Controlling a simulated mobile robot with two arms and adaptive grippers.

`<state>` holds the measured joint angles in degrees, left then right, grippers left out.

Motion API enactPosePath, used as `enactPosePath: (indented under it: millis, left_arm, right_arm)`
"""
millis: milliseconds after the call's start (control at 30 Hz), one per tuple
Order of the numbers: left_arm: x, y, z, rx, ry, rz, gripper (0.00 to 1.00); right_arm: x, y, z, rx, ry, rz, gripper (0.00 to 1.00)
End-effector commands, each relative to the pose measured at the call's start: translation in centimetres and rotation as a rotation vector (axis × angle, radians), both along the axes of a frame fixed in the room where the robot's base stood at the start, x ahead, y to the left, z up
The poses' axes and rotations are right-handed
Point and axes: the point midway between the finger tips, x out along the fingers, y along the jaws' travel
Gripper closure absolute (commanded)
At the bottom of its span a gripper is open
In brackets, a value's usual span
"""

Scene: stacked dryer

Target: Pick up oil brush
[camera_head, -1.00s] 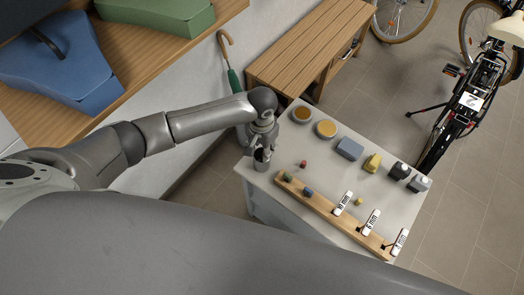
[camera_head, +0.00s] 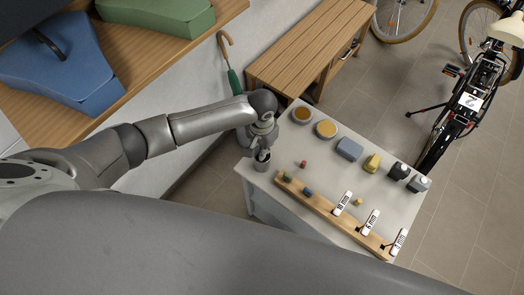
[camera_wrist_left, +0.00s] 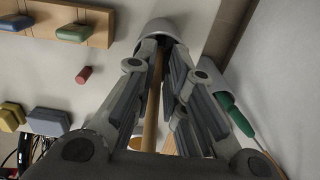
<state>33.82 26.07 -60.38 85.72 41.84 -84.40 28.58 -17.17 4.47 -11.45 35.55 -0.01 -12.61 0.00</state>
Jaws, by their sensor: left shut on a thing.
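The oil brush shows as a thin wooden handle (camera_wrist_left: 152,100) in the left wrist view. It runs between the gripper fingers toward a pale cup (camera_wrist_left: 163,28); its brush end is hidden. In the head view the small grey cup (camera_head: 262,166) is at the left corner of the table, just below my left gripper (camera_head: 262,147). My left gripper also shows in the wrist view (camera_wrist_left: 160,52), its fingers shut around the handle. My right gripper is not in view.
The grey table (camera_head: 300,160) holds round tins (camera_head: 326,129), several small containers and a wooden rack (camera_head: 330,212) with labelled tags. A wooden bench (camera_head: 300,55) stands behind it. A green umbrella (camera_head: 234,80) leans at the wall. Bicycles (camera_head: 465,105) stand at right.

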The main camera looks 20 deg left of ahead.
Motion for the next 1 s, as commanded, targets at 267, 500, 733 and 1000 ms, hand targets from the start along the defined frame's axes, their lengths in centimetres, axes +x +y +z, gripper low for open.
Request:
enactPosePath:
  millis: [267,500,733,1000]
  left_arm:
    - [0.0,0.0,0.0,0.000,-0.001,0.000,1.00]
    - [0.1,0.0,1.4,-0.001,-0.001,0.001,1.00]
    - [0.0,-0.1,4.0,-0.001,0.000,0.000,1.00]
    - [0.0,0.0,7.7,-0.001,0.000,0.001,1.00]
  right_arm:
    - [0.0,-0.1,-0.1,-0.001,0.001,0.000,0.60]
    - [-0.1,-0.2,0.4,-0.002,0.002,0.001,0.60]
    - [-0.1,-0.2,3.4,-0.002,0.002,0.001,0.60]
    - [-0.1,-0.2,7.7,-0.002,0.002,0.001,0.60]
